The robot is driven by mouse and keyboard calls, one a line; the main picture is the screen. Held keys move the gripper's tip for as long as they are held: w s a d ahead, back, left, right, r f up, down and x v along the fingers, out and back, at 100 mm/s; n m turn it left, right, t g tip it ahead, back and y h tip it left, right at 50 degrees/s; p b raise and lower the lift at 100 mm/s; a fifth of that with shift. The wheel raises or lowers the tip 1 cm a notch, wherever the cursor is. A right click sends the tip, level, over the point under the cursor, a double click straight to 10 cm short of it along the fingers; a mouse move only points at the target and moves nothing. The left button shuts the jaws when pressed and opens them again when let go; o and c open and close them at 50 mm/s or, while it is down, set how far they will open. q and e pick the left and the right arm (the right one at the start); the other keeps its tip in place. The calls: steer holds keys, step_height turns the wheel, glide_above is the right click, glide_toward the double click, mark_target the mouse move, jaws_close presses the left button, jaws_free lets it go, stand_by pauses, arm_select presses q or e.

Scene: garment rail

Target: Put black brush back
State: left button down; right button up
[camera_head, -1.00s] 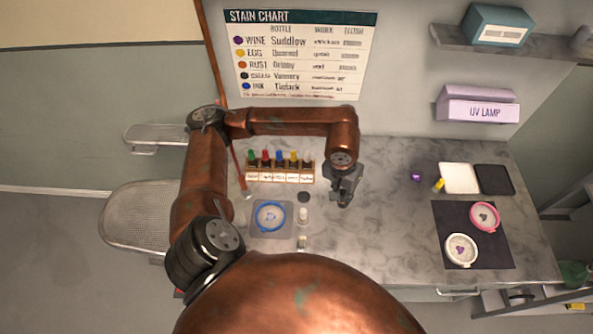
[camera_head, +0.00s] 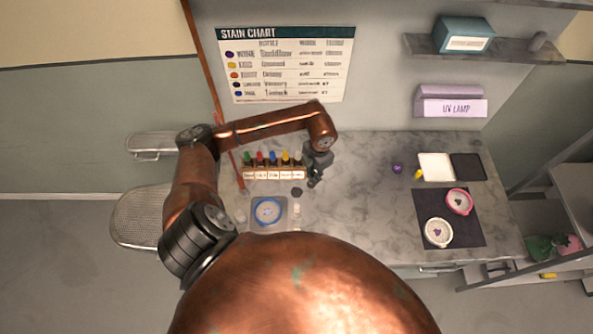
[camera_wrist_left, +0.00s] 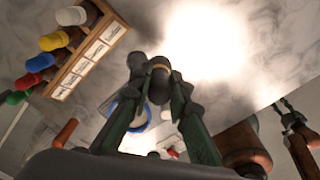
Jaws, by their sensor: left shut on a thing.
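My left gripper (camera_head: 314,180) is low over the counter, just right of the bottle rack. In the left wrist view its fingers (camera_wrist_left: 160,82) are shut on a small dark piece with a tan band, which looks like the black brush (camera_wrist_left: 159,88). Most of the brush is hidden by the fingers, and I cannot make it out in the head view. A dark round piece (camera_head: 297,191) lies on the counter just left of the gripper. In the left wrist view a dark forked end on a copper arm may be my right gripper (camera_wrist_left: 291,116); its jaws are unclear.
The rack (camera_head: 274,174) holds several colour-capped bottles. A blue hoop (camera_head: 268,211) lies on a grey mat, beside a small white bottle (camera_head: 296,209). At right are a dark mat (camera_head: 447,209) with two hoops and a white tray (camera_head: 436,166). The middle counter is clear.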

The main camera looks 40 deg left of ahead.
arm_select(q)
steer(key=shift+s+a+f+n+p, duration=0.2)
steer(key=shift+s+a+f+n, duration=0.25)
steer(key=shift+a+f+n, duration=1.25)
steer(key=shift+s+a+f+n+p, duration=0.15)
steer(key=shift+s+f+n, duration=0.4)
steer(key=shift+n, duration=2.35)
steer(key=shift+s+a+f+n+p, duration=0.3)
steer(key=shift+a+f+n, duration=0.75)
steer(key=shift+n, duration=1.25)
steer(key=shift+d+f, duration=0.1)
steer(key=shift+d, duration=0.05)
arm_select(e)
steer(key=shift+s+r, duration=0.25)
steer(key=shift+r, duration=0.2)
steer(key=shift+s+r, duration=0.2)
steer(key=shift+r, duration=0.25)
steer(key=shift+a, duration=0.15)
steer(key=shift+a+f, duration=0.1)
arm_select(q)
steer(key=shift+f+b, duration=0.5)
arm_select(e)
steer(key=shift+d+f, duration=0.2)
steer(key=shift+f, duration=0.1)
arm_select(q)
steer(key=shift+f, duration=0.3)
arm_select(e)
steer(key=shift+f, duration=0.25)
